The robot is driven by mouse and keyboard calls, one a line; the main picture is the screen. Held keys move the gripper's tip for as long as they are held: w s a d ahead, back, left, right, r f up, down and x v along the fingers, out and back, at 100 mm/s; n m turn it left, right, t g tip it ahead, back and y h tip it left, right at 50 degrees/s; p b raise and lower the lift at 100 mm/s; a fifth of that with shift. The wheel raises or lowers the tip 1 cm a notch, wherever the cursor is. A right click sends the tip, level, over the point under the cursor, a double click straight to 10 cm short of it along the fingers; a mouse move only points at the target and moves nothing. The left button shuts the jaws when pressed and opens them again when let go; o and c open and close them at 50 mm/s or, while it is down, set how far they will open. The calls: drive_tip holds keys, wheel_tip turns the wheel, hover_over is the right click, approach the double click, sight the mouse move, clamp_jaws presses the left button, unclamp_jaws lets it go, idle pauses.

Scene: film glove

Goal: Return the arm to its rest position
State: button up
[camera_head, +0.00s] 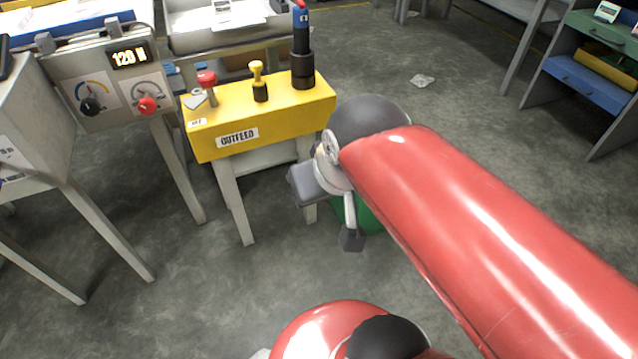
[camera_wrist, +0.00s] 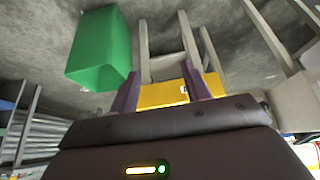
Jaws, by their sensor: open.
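My red arm (camera_head: 480,230) reaches in from the lower right of the head view, out over the floor. Its grey wrist is in front of the yellow outfeed box. A dark finger of my gripper (camera_head: 351,238) hangs below the wrist; the rest of the gripper is partly hidden. In the wrist view my gripper (camera_wrist: 166,84) has its two dark fingers well apart, with nothing between them. The yellow outfeed box (camera_wrist: 165,96) shows beyond the gap, apart from the fingers.
The yellow outfeed box (camera_head: 280,118) on its stand carries a red button, a yellow knob and a dark stack light. A green bin (camera_head: 371,217) is partly behind my wrist; it also shows in the wrist view (camera_wrist: 100,48). A grey control panel (camera_head: 115,85) stands left. Floor is open at upper right.

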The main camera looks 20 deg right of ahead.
drive_tip(key=shift+s+f, duration=0.65)
drive_tip(key=shift+s, duration=0.05)
drive_tip(key=shift+r, duration=0.1)
wheel_tip(320, 180, up, 2)
drive_tip(key=shift+r+p, duration=0.1)
drive_tip(key=shift+p, duration=1.05)
